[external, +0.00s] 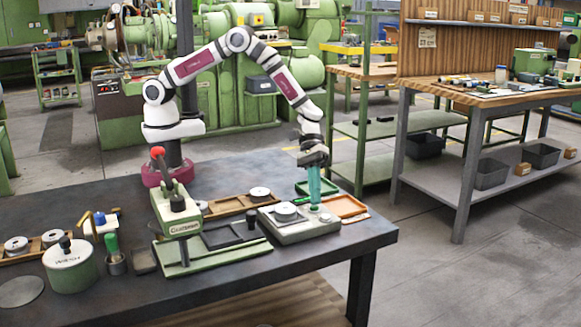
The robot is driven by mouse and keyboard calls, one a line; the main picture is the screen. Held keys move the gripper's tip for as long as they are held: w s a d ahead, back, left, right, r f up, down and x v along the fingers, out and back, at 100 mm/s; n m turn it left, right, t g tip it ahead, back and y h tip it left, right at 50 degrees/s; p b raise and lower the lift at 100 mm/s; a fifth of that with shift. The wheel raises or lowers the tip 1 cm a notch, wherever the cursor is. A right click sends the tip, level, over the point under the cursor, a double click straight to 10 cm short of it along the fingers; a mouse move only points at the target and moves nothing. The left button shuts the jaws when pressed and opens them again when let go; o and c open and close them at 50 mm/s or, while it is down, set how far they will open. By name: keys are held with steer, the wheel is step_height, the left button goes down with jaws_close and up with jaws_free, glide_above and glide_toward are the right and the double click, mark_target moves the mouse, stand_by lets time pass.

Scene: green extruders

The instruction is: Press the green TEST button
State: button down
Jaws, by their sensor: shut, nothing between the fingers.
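The light grey-green tester box (300,231) stands near the right end of the dark table, with a round grey plate on its top. My gripper (314,203) points straight down over the right part of this box, with its teal fingers shut and empty. A small green spot (325,218), perhaps the TEST button, shows on the box just right of and below the fingertips. Its lettering is too small to read. I cannot tell whether the fingertips touch the box or hover just above it.
An orange tray (347,206) and a green tray (303,187) lie close beside the box. A green press (178,212) with a red knob stands to the left. A wooden tray (222,206) lies behind. A green lidded pot (70,266) stands far left.

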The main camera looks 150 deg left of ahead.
steer(key=shift+r, duration=0.6)
steer(key=shift+r, duration=2.5)
steer(key=s+d+r+m+g, duration=0.2)
steer(key=s+d+r+m, duration=0.25)
steer(key=d, duration=0.35)
steer(key=s+d+r+m+g, duration=0.35)
steer(key=d+m, duration=0.25)
steer(key=d, duration=0.2)
steer(key=s+d+r+m+g, duration=0.1)
steer(key=s+d+r+m, duration=0.3)
steer(key=d, duration=0.5)
steer(key=s+m+g+y, duration=0.2)
steer(key=s+m+y, duration=0.3)
steer(key=s+m, duration=0.8)
steer(key=s, duration=0.5)
steer(key=shift+s+f+y, duration=0.3)
steer(key=shift+f, duration=0.05)
